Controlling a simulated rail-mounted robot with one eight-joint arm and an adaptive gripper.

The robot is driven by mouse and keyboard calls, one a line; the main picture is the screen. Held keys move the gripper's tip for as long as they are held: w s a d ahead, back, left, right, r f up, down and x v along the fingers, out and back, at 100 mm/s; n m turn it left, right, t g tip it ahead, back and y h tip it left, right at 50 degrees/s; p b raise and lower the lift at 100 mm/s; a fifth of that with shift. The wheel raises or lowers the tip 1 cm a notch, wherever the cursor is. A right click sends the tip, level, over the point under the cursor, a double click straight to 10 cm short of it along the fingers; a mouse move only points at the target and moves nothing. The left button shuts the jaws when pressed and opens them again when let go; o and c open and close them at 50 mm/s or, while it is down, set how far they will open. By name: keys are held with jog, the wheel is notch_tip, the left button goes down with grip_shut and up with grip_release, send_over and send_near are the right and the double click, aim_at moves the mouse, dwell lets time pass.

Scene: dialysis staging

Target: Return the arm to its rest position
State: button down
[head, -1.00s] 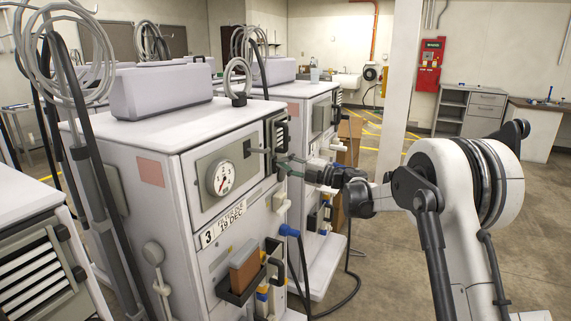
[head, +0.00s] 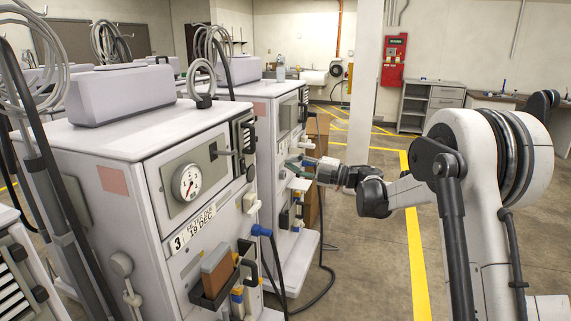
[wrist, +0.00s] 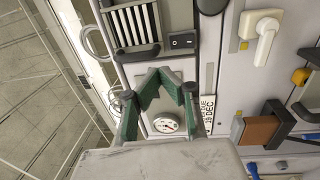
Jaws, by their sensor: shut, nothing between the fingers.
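My gripper (head: 302,163) is at the end of my arm, right of the near dialysis machine (head: 115,140) and in front of the second machine (head: 268,110) in the head view. It shows no contact with either machine. In the wrist view, the green fingers of my gripper (wrist: 160,80) come together at the tips, with nothing held. Behind them are the machine's round gauge (wrist: 165,123), a black rocker switch (wrist: 182,41) and a vent (wrist: 133,25). The gauge (head: 186,183) also shows on the near machine in the head view.
A brown box in a black holder (head: 217,272) and a blue-ended hose (head: 262,231) project from the near machine. A yellow floor line (head: 416,250) runs below my arm. Open floor (head: 372,270) lies right of the machines. A white pillar (head: 364,80) stands behind.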

jog(key=s+d+r+m+t+h, duration=0.1)
jog(key=d+r+m+t+h, duration=0.15)
jog(key=r+m+t, duration=0.4)
jog(key=d+r+m+t+h, duration=0.2)
jog(key=d+r+m+t, duration=0.15)
jog(key=r, duration=0.65)
jog(key=s+d+r+m+t+h+p, duration=0.1)
jog(key=s+d+r+m+t+h, duration=0.25)
jog(key=s+d+m+h, duration=0.75)
jog(key=s+d+f+m+g+h, duration=0.2)
jog(key=s+f+m+g, duration=0.15)
jog(key=s, duration=0.35)
jog(key=s+d+f+m+g+h, duration=0.1)
jog(key=s+f+m+g+h, duration=0.1)
jog(key=s+f+m+h, duration=0.25)
jog(key=s+a+f+m+g+y, duration=0.1)
jog(key=s+f+g, duration=0.3)
jog(key=s+f, duration=0.4)
jog(key=s+a+f+m+g+y+p, duration=0.1)
jog(key=s+a+f+g+y, duration=0.2)
jog(key=s+f, duration=0.6)
jog(key=s, duration=0.7)
jog(key=shift+m+g, duration=0.4)
